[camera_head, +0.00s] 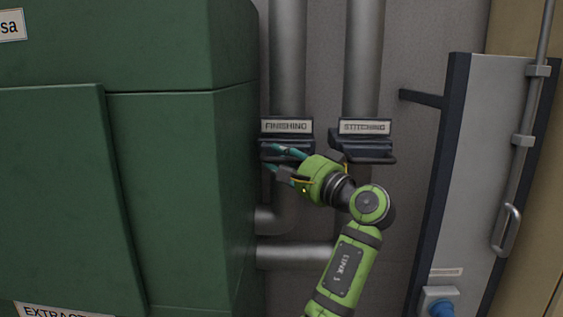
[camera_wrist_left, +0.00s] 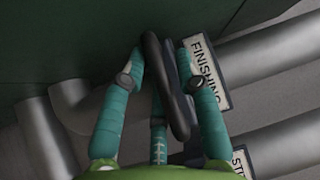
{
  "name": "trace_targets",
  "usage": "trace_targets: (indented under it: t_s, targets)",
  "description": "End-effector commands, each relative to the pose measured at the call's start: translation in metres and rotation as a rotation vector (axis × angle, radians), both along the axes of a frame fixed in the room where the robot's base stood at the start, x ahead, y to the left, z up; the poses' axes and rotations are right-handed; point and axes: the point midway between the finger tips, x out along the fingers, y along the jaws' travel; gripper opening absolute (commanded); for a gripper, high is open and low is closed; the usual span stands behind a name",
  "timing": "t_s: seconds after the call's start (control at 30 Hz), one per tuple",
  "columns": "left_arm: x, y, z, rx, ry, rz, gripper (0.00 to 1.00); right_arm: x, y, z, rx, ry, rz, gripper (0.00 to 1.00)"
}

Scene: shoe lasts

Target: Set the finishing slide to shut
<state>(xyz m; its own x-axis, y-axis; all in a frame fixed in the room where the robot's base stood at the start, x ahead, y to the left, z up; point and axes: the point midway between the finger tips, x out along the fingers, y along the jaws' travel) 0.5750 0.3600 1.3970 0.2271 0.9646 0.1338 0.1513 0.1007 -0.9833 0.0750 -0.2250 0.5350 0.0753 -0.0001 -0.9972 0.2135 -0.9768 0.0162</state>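The finishing slide (camera_head: 305,143) is a dark block on the left vertical pipe, below a white plate reading FINISHING (camera_head: 287,126). The plate also shows in the wrist view (camera_wrist_left: 207,72). My left gripper (camera_head: 277,160) is at the front of this slide, and its fingers partly hide it. In the wrist view, the dark bar handle (camera_wrist_left: 178,115) lies between the teal fingers of my left gripper (camera_wrist_left: 160,52). The fingertips are close on both sides of the handle; whether they press on it I cannot tell. My right gripper is not in view.
The stitching slide (camera_head: 362,146), with its own bar handle, is close by on the right pipe. A large green cabinet (camera_head: 180,180) stands just left of my gripper. Horizontal pipes (camera_head: 295,256) run below. A grey panel (camera_head: 470,170) with a bracket stands at the right.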

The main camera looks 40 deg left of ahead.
Motion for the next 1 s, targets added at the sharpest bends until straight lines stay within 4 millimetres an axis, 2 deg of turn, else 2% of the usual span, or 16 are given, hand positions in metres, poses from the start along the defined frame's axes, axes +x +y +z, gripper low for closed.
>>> trace_targets:
  t_s: [0.07,0.17,0.23,0.33,0.43,0.57,0.8,1.0]
  targets:
    - [0.000,0.000,0.000,-0.001,-0.001,0.002,0.46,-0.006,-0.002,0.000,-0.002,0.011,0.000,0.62]
    - [-0.001,0.000,0.000,-0.002,-0.002,0.003,0.46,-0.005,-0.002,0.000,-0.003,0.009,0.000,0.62]
    - [-0.001,0.000,-0.001,-0.003,-0.002,0.002,0.46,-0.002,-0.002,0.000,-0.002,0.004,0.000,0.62]
    - [-0.001,-0.001,-0.001,-0.004,-0.002,0.002,0.46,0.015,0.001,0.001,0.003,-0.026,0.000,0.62]
    - [-0.002,-0.008,-0.002,-0.004,-0.001,0.000,0.46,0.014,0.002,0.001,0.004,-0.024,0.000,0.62]
    - [-0.007,-0.029,-0.005,-0.005,-0.001,-0.001,0.46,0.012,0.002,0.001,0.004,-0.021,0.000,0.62]
    - [-0.019,-0.079,-0.011,-0.003,-0.001,-0.001,0.46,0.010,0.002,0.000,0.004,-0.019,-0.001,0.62]
    - [-0.026,-0.107,-0.015,-0.003,-0.002,0.001,0.46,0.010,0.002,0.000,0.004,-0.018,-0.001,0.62]
